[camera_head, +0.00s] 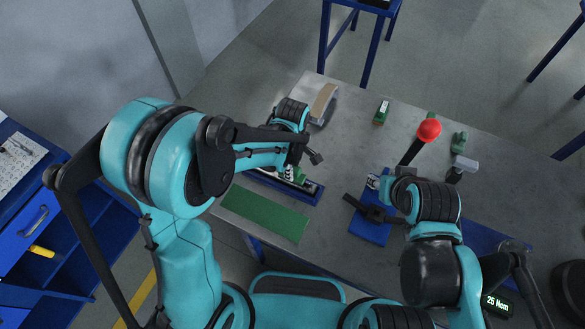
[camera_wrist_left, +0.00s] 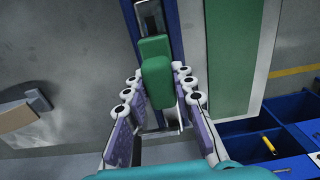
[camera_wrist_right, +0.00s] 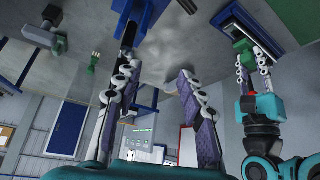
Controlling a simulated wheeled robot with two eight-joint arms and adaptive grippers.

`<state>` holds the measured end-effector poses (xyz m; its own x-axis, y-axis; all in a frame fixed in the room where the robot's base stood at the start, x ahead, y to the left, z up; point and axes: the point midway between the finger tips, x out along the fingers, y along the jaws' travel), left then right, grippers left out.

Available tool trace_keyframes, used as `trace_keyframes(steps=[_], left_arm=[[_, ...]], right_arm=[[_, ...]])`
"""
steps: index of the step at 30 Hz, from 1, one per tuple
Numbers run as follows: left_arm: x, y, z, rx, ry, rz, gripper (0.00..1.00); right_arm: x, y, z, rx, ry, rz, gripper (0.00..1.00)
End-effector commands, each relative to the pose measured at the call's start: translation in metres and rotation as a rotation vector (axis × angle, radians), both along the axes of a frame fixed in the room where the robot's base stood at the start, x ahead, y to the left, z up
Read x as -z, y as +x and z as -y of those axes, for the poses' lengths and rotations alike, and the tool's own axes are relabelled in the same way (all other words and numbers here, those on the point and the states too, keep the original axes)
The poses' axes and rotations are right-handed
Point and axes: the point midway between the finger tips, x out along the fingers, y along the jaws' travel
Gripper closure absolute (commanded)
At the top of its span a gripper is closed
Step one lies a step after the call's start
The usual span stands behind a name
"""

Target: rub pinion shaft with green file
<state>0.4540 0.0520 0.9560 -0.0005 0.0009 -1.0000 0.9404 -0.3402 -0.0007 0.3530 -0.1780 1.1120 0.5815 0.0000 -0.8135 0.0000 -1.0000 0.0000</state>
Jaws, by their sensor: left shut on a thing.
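My left gripper (camera_head: 298,168) is shut on a green block-like piece, likely the green file's handle (camera_wrist_left: 155,72), at a blue tray (camera_wrist_left: 174,30). A dark, shiny strip (camera_wrist_left: 150,16) lies in the tray beyond the green piece; I cannot tell whether they are one tool. The right wrist view also shows the left gripper (camera_wrist_right: 252,68) on the green piece (camera_wrist_right: 243,47). My right gripper (camera_wrist_right: 157,78) is open and empty, near a blue fixture (camera_head: 371,228). I cannot make out the pinion shaft for certain.
A green mat (camera_head: 265,213) lies at the table's near left. A lever with a red knob (camera_head: 429,129) stands at the middle right. A beige and grey curved part (camera_head: 324,103) and a small green item (camera_head: 381,112) are farther back. The grey table (camera_head: 350,135) is bare between them.

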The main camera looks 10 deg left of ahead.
Motion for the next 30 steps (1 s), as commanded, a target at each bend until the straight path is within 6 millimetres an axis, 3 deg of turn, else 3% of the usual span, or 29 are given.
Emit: trace_keyframes(steps=[19,30], left_arm=[[0.006,0.000,0.001,0.000,0.000,0.000,1.00],[0.004,-0.006,0.016,0.000,0.000,0.000,1.00]], right_arm=[[0.006,0.000,0.000,0.000,0.000,0.000,0.60],[0.007,0.000,0.000,0.000,0.000,0.000,0.60]])
